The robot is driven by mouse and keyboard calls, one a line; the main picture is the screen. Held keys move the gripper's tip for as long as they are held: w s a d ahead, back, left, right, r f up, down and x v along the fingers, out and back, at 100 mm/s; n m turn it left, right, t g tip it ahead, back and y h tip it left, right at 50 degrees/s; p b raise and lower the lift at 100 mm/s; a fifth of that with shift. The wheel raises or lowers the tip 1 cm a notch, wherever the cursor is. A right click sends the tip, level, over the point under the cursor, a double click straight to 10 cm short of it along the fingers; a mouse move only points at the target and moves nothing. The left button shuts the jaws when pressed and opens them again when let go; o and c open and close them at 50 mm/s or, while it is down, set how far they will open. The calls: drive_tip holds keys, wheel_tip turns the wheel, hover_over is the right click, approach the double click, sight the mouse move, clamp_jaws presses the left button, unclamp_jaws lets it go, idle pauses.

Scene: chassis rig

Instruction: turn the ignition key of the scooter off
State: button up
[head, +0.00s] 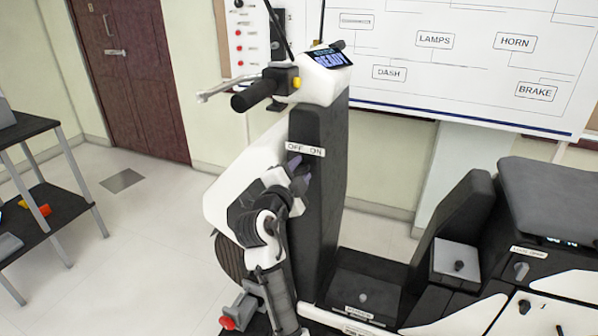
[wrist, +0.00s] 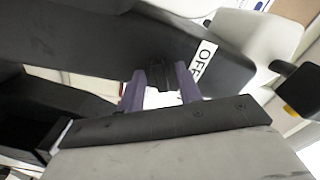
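The scooter (head: 318,200) stands in the middle of the head view, its display (head: 329,57) lit and reading "READY". An "OFF ON" label (head: 305,149) is on its dark front column; its "OFF" part also shows in the wrist view (wrist: 203,62). My gripper (head: 299,172) is at the column just below this label, with its purple fingers apart. In the wrist view, a dark key-like piece (wrist: 160,73) lies between the fingertips of my gripper (wrist: 161,78). I cannot tell whether both fingers touch it. In the head view my gripper hides the key, so its setting is unclear.
The handlebar grip (head: 254,96) and brake lever (head: 218,90) stick out above my arm. The seat (head: 548,195) and a side panel with knobs (head: 540,300) are at right. A shelf (head: 30,127) stands at left. The floor between shelf and scooter is mostly clear.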

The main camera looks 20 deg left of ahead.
drive_tip(key=c, duration=0.7)
drive_tip(key=shift+c, duration=0.2)
drive_tip(key=shift+n, duration=0.5)
drive_tip(key=n, duration=0.4)
drive_tip(key=shift+n+b, duration=0.4)
drive_tip(key=n, duration=0.5)
drive_tip(key=shift+n+p, duration=0.35)
drive_tip(key=shift+n, duration=0.05)
drive_tip(key=shift+f+n, duration=0.1)
drive_tip(key=shift+n, duration=0.2)
drive_tip(key=o, duration=0.7)
drive_tip(key=shift+o, duration=0.2)
drive_tip(key=shift+s, duration=0.1)
